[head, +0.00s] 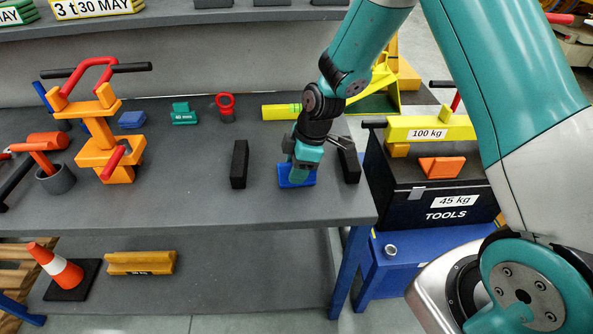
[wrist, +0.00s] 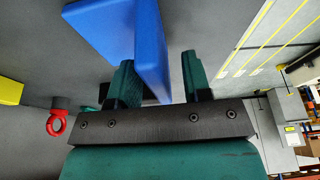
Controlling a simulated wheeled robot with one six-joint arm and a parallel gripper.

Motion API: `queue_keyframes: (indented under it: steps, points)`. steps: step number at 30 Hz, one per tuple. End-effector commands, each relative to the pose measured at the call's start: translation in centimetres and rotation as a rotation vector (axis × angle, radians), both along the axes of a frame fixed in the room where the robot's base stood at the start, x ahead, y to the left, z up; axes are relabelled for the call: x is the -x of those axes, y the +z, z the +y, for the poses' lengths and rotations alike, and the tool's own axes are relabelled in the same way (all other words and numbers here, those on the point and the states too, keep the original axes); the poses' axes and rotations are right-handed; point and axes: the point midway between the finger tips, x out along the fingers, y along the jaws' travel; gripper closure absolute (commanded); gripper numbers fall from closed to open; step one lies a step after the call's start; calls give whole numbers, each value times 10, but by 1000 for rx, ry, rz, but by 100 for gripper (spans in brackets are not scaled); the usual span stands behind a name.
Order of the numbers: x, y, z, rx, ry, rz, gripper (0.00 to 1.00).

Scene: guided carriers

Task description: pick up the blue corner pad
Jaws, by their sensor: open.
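The blue corner pad (head: 287,181) rests on the grey bench near its right front corner in the head view, partly covered by my gripper (head: 302,166). In the wrist view the blue corner pad (wrist: 151,52) shows as two flat walls meeting at an angle. One wall reaches down between the two green fingers of my gripper (wrist: 159,76), and the other spreads to the left. My gripper is open, with a gap visible on the right finger's side. Contact on the left finger's side cannot be told.
Black blocks (head: 239,164) and (head: 349,161) stand left and right of the pad. A yellow cylinder (head: 279,112) lies behind it. A red eyebolt (head: 226,104), a green block (head: 183,114) and another blue piece (head: 131,119) sit farther left. A black tool box (head: 428,194) stands at right.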

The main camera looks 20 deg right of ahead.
Motion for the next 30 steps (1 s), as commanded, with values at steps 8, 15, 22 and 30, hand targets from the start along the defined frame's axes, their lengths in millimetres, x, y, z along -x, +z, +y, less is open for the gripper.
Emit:
queue_keyframes:
  steps: [8, 15, 22, 30]
  points:
    - [-1, -7, 2, -1, -1, -2, 55]
    - [-1, -8, 2, -1, 0, -1, 55]
    - [-1, -12, 2, -1, 0, -1, 55]
    - [-1, -12, 2, -1, 0, -1, 55]
